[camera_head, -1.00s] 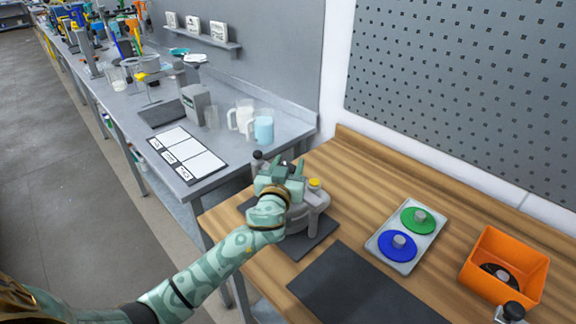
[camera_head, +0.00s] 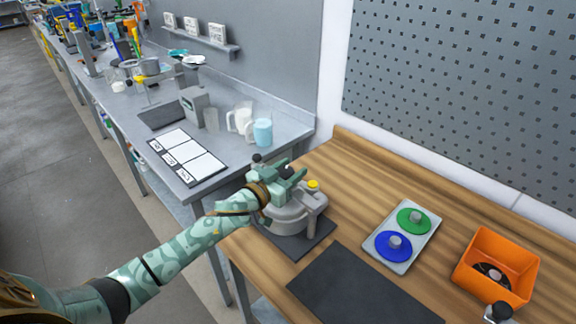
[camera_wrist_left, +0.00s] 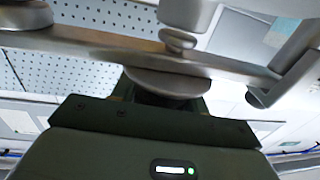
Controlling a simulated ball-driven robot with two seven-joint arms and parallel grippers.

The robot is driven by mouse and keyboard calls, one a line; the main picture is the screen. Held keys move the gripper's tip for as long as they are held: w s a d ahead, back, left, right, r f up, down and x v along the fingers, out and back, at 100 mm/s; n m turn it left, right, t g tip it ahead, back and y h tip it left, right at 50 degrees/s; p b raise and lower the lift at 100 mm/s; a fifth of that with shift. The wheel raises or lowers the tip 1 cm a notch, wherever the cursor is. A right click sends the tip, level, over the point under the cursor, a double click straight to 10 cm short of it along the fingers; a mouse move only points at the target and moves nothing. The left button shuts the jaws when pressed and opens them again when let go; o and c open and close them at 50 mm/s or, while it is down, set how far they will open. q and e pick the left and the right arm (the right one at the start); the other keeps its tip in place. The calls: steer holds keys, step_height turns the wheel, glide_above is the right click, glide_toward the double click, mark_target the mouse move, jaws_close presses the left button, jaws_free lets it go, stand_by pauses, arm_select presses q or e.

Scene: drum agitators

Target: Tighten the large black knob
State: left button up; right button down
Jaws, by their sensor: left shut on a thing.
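The grey drum agitator (camera_head: 290,218) stands on a dark mat on the wooden bench. My left gripper (camera_head: 288,171) is over its top, and its jaws are shut on the large black knob (camera_head: 287,173), of which only a small dark part shows between the fingers. A smaller black knob (camera_head: 257,157) sits at the left of the top, and a yellow knob (camera_head: 313,185) at the right. The left wrist view shows grey metal bars (camera_wrist_left: 90,42) and a rounded grey disc (camera_wrist_left: 168,82) close to the jaws; the knob is not clear there. My right gripper is out of view.
A grey tray (camera_head: 378,258) with a green and a blue disc lies to the right. An orange bin (camera_head: 528,268) stands further right. A bare dark mat (camera_head: 360,290) lies in front. A grey bench (camera_head: 232,160) with jugs adjoins at the left.

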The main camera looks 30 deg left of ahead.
arm_select(q)
steer(key=m+h, duration=0.2)
steer(key=shift+r+g+h, duration=0.15)
steer(key=shift+g+h, duration=0.15)
steer(key=shift+g, duration=0.1)
steer(key=shift+m+g+h, duration=0.4)
steer(key=shift+h, duration=0.3)
steer(key=m+g+h, duration=0.1)
steer(key=m+g+h+b, duration=0.1)
steer(key=h, duration=0.1)
steer(key=shift+s+d+m, duration=0.1)
steer(key=shift+d+m, duration=0.15)
steer(key=shift+m, duration=0.05)
steer(key=shift+s+d+m+g+h+b, duration=0.1)
steer(key=shift+d+m+g+h+b, duration=0.05)
steer(key=shift+m+g+h+b, duration=0.6)
steer(key=shift+h, duration=0.25)
steer(key=o, duration=1)
steer(key=v, duration=1.6)
